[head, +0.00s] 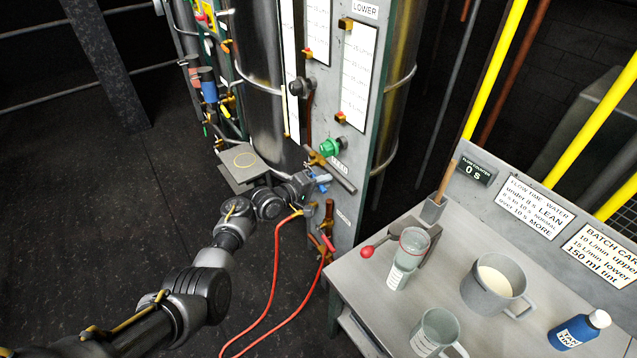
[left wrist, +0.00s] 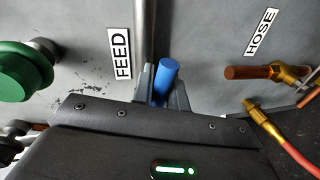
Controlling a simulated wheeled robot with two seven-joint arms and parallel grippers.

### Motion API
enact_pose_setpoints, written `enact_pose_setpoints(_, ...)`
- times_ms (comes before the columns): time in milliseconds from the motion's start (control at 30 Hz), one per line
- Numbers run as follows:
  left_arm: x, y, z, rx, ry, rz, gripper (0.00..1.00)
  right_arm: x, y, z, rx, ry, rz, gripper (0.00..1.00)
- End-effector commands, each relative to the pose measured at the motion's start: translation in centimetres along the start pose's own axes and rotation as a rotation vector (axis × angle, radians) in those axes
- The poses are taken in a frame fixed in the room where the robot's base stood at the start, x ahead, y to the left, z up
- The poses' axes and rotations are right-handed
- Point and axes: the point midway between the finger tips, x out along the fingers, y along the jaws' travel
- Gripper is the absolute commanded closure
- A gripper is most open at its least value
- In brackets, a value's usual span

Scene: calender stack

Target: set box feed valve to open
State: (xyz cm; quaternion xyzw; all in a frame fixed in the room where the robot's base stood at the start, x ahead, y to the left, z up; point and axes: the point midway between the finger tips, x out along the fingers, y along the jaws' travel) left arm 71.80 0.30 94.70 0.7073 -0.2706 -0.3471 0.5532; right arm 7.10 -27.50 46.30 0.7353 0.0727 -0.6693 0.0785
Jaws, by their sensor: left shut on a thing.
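The feed valve's blue handle (head: 322,179) is low on the grey panel in the head view, below the green knob (head: 330,147). In the left wrist view the blue handle (left wrist: 167,75) stands between my fingers, beside the FEED label (left wrist: 119,53). My left gripper (head: 311,181) reaches in from the left and is shut on this handle; its fingertips (left wrist: 163,88) flank it in the wrist view. The valve body and the handle's lower part are hidden behind my gripper. My right gripper is not in view.
A copper hose fitting (left wrist: 262,72) with a HOSE label and a red hose (head: 277,262) are close by. The green knob (left wrist: 25,75) is on the other side. A grey bench (head: 372,283) with jugs and a blue bottle (head: 578,328) stands at the right.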

Motion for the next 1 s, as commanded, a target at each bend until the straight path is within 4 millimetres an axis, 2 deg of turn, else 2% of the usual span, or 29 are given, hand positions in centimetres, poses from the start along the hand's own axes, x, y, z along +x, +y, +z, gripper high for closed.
enact_pose_setpoints(333, 0.23, 1.10, 0.49, -0.127, -0.038, -0.001, 1.00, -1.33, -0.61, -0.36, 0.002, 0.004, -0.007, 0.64)
enact_pose_setpoints(867, 0.08, 1.22, 0.31, -0.147, -0.038, 0.001, 1.00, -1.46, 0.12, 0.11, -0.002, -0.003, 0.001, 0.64)
enact_pose_setpoints(900, 0.07, 1.22, 0.29, -0.147, -0.038, 0.001, 0.82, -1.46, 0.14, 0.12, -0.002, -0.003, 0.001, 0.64)
enact_pose_setpoints(1000, -0.02, 1.20, 0.16, -0.146, -0.035, 0.001, 0.69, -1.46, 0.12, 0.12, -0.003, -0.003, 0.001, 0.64)
